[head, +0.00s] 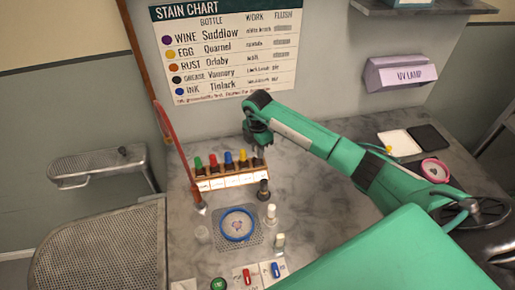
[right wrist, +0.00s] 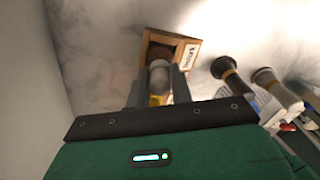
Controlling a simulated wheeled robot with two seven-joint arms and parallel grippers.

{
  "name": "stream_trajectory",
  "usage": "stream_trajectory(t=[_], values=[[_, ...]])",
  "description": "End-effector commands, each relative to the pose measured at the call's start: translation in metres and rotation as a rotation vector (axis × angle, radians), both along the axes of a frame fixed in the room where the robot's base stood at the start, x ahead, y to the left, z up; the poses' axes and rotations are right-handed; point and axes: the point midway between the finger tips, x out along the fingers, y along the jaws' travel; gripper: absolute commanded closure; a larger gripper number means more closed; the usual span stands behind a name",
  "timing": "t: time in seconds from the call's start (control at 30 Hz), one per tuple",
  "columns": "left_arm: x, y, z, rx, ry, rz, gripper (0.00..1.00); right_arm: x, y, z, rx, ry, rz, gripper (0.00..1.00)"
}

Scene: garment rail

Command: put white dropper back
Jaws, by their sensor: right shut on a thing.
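My right gripper (head: 259,143) is above the right end of the dropper rack (head: 230,181). In the right wrist view its fingers (right wrist: 158,92) are shut on a pale grey-white dropper bulb (right wrist: 159,72), apparently the white dropper. The bulb is over the end of the wooden rack (right wrist: 194,52), where a dark recess shows; how deep the dropper sits is hidden. A yellow patch shows just below the bulb. My left gripper is not in view.
In front of the rack stand a dark bottle (head: 263,190) and pale bottles (head: 271,213) (head: 279,241). A blue-rimmed dish (head: 237,224) rests on a mesh mat. The stain chart (head: 225,50) hangs behind.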

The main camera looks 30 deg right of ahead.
Motion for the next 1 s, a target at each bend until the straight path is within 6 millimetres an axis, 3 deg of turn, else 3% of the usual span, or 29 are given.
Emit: stream_trajectory(t=[0.2,0.23,0.37,1.0], values=[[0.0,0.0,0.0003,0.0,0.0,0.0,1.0,0.0001,0.0,0.0004,0.0,0.0,0.0,0.98],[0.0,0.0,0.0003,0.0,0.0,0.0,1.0,0.0001,-0.0001,0.0004,0.0,0.0,0.0,0.76],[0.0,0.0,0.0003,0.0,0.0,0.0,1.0,0.0001,0.0,0.0004,0.0,0.0,0.0,0.52],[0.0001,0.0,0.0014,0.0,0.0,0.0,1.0,0.0001,0.0,0.0018,0.0,0.0,0.0,0.52]])
